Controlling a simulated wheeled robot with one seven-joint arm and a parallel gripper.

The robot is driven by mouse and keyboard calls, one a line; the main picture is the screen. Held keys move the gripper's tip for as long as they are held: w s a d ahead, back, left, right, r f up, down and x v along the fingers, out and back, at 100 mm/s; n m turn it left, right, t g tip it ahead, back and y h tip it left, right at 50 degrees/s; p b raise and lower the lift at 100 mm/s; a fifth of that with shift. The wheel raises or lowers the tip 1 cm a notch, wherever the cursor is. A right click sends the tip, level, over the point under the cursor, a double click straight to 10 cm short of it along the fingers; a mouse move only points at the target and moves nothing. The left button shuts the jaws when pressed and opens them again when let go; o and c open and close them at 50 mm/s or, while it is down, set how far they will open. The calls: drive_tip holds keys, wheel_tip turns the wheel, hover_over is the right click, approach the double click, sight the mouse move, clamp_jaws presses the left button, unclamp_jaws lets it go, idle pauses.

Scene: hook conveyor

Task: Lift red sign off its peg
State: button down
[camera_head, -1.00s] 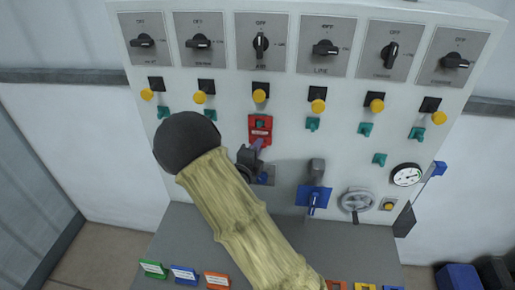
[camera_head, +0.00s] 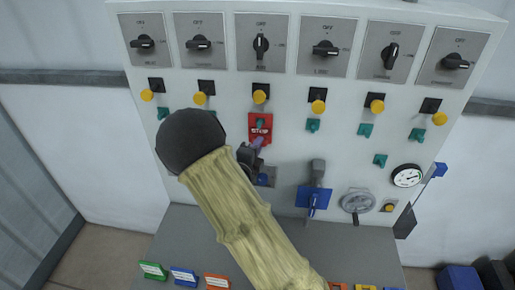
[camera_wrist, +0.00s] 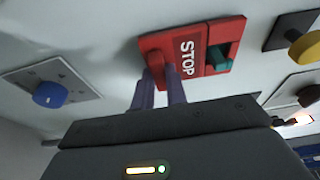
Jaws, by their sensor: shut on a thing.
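The red sign (camera_head: 264,133), marked STOP in the wrist view (camera_wrist: 188,57), hangs flat near the panel front. The teal peg (camera_head: 259,124) shows through the opening in the sign's upper part. It also shows in the wrist view (camera_wrist: 220,54), still within that opening. My gripper (camera_head: 257,142) is at the sign's lower end, below the peg. In the wrist view my purple fingers (camera_wrist: 159,75) are shut on the sign's red lower tab. Whether the sign touches the panel cannot be told.
Yellow buttons (camera_head: 318,106) and black rotary switches (camera_head: 326,48) line the panel above. Other teal pegs (camera_head: 313,125) stand to the right. Small coloured signs (camera_head: 184,275) stand on the grey ledge.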

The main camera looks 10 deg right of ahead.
idle(0.4)
drive_tip(key=shift+s+d+b+v, duration=0.15)
drive_tip(key=shift+b+v, duration=0.25)
drive_tip(key=shift+v, duration=0.4)
drive_tip(key=shift+s+d+b+v, duration=0.15)
drive_tip(key=shift+b+v, duration=0.2)
drive_tip(key=shift+v, duration=0.45)
drive_tip(key=shift+s+d+b+v, duration=0.15)
drive_tip(key=shift+b+v, duration=0.25)
drive_tip(key=shift+v, duration=0.35)
drive_tip(key=s+a+b, duration=0.3)
drive_tip(key=s, duration=0.4)
drive_tip(key=shift+s, duration=0.15)
